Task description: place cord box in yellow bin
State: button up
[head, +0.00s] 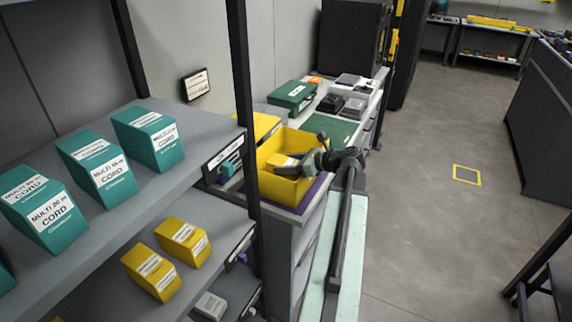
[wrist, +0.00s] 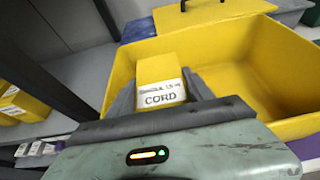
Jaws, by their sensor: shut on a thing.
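The yellow bin (head: 306,145) stands on the counter past the shelf in the head view and fills much of the wrist view (wrist: 253,92). The cord box (wrist: 161,78) is yellow with a white label reading CORD. It sits between the fingers of my gripper (wrist: 160,95), which is shut on it. In the head view the cord box (head: 281,161) shows inside the outline of the bin's opening, by my gripper (head: 297,166). I cannot tell whether the box touches the bin's floor. The fingers partly hide its sides.
Teal cord boxes (head: 97,164) stand on the upper shelf, and yellow boxes (head: 152,272) on the lower one. A dark shelf post (head: 243,90) rises left of the bin. A green case (head: 292,95) lies behind it.

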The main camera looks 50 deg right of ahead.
jog(key=o, duration=1.7)
jog(key=shift+o, duration=0.2)
jog(key=shift+r, duration=0.1)
jog(key=shift+s+d+r+p, duration=0.1)
jog(key=shift+s+r+p, duration=0.2)
jog(key=shift+r+p, duration=0.7)
jog(key=p+v, duration=0.4)
jog(key=v, duration=0.7)
jog(key=shift+f, duration=0.25)
jog(key=shift+s, duration=0.15)
